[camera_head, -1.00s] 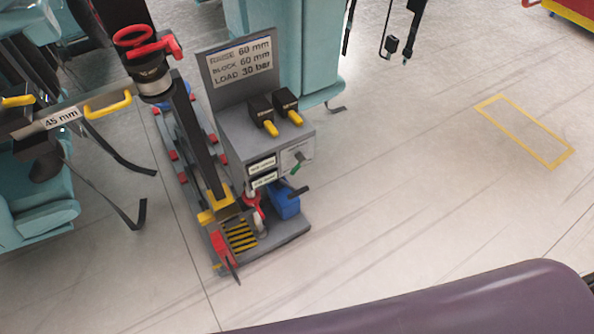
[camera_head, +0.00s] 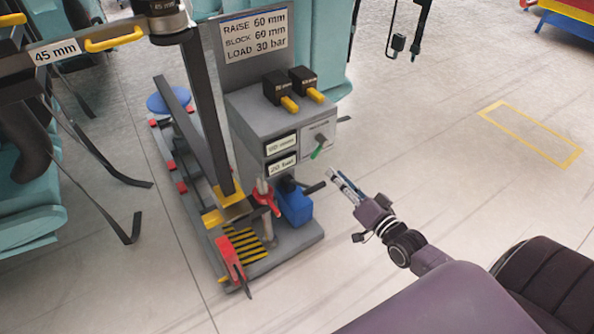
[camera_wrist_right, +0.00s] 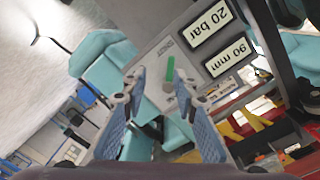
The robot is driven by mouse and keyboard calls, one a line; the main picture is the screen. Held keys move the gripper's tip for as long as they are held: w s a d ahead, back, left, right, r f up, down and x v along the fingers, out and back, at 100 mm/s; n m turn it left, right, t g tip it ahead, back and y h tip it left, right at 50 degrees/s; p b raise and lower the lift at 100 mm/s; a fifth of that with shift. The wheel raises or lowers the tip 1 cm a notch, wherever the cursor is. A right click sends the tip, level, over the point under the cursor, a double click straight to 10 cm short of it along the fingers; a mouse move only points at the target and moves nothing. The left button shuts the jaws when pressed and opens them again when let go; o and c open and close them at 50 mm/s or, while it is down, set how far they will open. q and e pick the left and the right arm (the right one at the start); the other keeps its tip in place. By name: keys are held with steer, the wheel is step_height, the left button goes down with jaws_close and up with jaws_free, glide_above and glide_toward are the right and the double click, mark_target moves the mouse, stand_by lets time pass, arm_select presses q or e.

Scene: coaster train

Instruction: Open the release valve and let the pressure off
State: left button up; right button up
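The release valve's green lever (camera_head: 318,150) is on the front of the grey control box (camera_head: 262,122). In the right wrist view the green lever (camera_wrist_right: 170,69) shows between and beyond the fingertips. My right gripper (camera_head: 335,178) is to the lower right of the lever in the head view, apart from it. In the right wrist view the gripper (camera_wrist_right: 161,90) is open and empty, with its blue pads apart. Two small displays (camera_wrist_right: 214,42) beside the lever read 20 bar and 90 mm, upside down. My left gripper is out of view.
A sign (camera_head: 255,33) reads RAISE 60 mm, BLOCK 60 mm, LOAD 30 bar. A blue part (camera_head: 295,205) and a red fitting (camera_head: 266,199) sit below. Floor at right is clear around a yellow outline (camera_head: 530,134).

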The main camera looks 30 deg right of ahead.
mark_target(317, 155)
steer(key=w, duration=0.2)
steer(key=w+a+r+b, duration=0.1)
steer(key=w, duration=0.3)
steer(key=shift+w+a+r, duration=0.15)
steer(key=shift+w+r, duration=0.1)
steer(key=shift+w, duration=0.05)
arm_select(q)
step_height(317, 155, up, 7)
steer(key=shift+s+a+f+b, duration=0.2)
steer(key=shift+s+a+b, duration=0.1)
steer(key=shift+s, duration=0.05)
arm_select(e)
steer(key=shift+w, duration=0.9)
jaws_close()
